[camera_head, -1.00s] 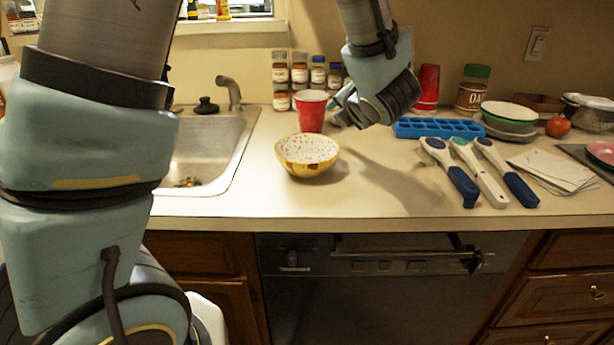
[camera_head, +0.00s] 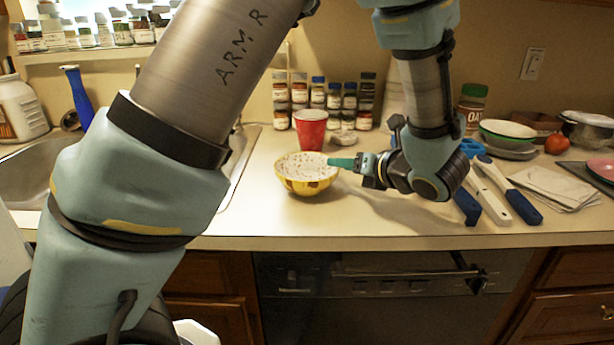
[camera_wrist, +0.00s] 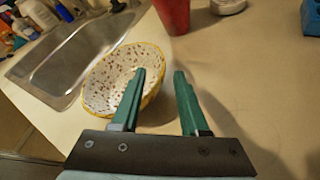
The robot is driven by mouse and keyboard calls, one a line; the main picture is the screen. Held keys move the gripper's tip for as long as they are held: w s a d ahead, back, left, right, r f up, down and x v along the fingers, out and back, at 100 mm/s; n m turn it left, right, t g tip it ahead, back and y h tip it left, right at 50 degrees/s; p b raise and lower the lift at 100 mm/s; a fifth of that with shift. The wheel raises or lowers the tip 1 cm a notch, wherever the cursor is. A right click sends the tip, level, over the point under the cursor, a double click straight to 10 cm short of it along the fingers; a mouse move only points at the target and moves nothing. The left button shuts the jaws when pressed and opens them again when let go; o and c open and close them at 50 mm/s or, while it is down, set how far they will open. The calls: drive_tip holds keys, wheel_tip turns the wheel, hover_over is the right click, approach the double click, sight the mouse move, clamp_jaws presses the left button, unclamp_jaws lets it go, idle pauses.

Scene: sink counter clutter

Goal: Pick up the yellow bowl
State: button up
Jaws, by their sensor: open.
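The yellow bowl (camera_head: 306,180) stands upright on the counter, with a white speckled inside. It also shows in the wrist view (camera_wrist: 108,82), left of centre. My gripper (camera_head: 342,163) comes in from the right, with its green fingertips at the bowl's right rim. In the wrist view my gripper (camera_wrist: 158,78) is open and empty. Its left finger overlaps the bowl's near right rim in the picture, and its right finger is over bare counter. I cannot tell whether the left finger touches the bowl.
A red cup (camera_head: 310,128) stands just behind the bowl, with spice jars (camera_head: 334,98) behind it. The sink (camera_head: 238,150) is to the left. White and blue-handled utensils (camera_head: 488,190) lie to the right. The counter in front of the bowl is clear.

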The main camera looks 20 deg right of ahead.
sight(307, 178)
drive_tip(key=p+x, duration=0.1)
drive_tip(key=x, duration=0.3)
drive_tip(key=shift+f, duration=0.15)
drive_tip(key=shift+c, duration=0.4)
clamp_jaws()
idle(0.8)
